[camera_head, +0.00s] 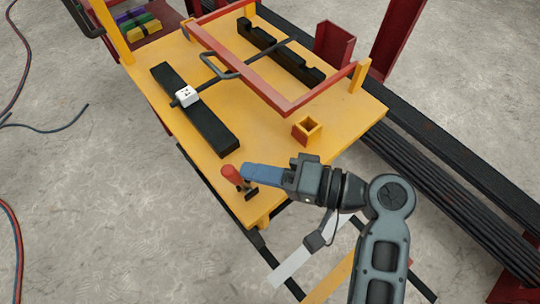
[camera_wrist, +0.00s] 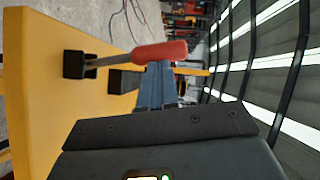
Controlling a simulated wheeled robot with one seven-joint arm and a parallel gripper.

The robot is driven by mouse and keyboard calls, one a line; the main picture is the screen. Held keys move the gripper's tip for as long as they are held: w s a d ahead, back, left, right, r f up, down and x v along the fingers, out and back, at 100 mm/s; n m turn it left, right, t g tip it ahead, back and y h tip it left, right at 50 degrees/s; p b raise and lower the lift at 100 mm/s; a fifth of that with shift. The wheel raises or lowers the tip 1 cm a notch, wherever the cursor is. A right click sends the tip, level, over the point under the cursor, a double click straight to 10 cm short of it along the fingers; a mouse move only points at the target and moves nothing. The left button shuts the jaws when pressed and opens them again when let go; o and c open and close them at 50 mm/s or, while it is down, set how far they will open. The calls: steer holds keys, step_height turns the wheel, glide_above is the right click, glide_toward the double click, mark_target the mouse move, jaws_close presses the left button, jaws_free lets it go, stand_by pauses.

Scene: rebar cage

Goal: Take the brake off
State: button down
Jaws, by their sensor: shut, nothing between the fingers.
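The brake lever has a red handle (camera_head: 232,174) on a metal rod, set in a small black bracket (camera_head: 250,193) at the near corner of the yellow cart top (camera_head: 205,143). In the wrist view the red handle (camera_wrist: 160,52) stands out from the black bracket (camera_wrist: 79,65) on the yellow plate. My gripper (camera_head: 246,171) is shut and empty, with its blue fingers right at the handle. In the wrist view the blue fingertips (camera_wrist: 157,70) lie against or just behind the handle; I cannot tell whether they touch.
Dark rebar (camera_head: 450,180) runs along the right. The floor at left is open, with hoses.

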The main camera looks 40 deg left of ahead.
mark_target(233, 182)
steer(key=shift+s+a+n+t+h+p, duration=0.1)
steer(key=shift+s+n+t+h+p, duration=0.35)
steer(key=shift+s+n+t, duration=0.45)
steer(key=shift+s+n, duration=0.3)
steer(key=shift+s, duration=0.3)
steer(key=shift+s+f, duration=0.1)
